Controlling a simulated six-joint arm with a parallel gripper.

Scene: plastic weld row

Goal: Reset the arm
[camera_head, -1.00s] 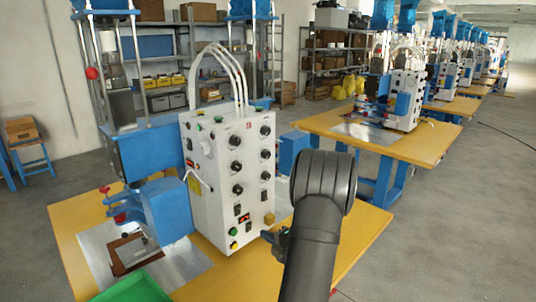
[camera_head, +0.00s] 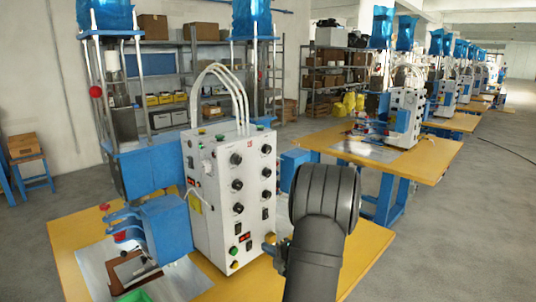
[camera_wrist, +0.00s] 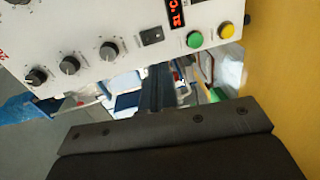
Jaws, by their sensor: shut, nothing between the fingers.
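My arm (camera_head: 318,235) rises from the bottom of the head view, right of the white control box (camera_head: 228,205). My gripper is mostly hidden behind the arm there; a small dark part shows beside the box's lower right edge. In the wrist view my gripper (camera_wrist: 157,90) shows as dark fingers shut together, with nothing between them. The control box (camera_wrist: 95,40) fills the top of that view, with black knobs, a red display, and green and yellow buttons close to the fingers. I cannot tell whether they touch it.
The blue welding machine (camera_head: 165,225) and the box stand on a yellow table (camera_head: 75,235). A brown frame (camera_head: 122,272) and a green tray (camera_head: 135,296) are at the front left. Another yellow table (camera_head: 425,157) stands behind on the right. Grey floor (camera_head: 460,225) is clear at right.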

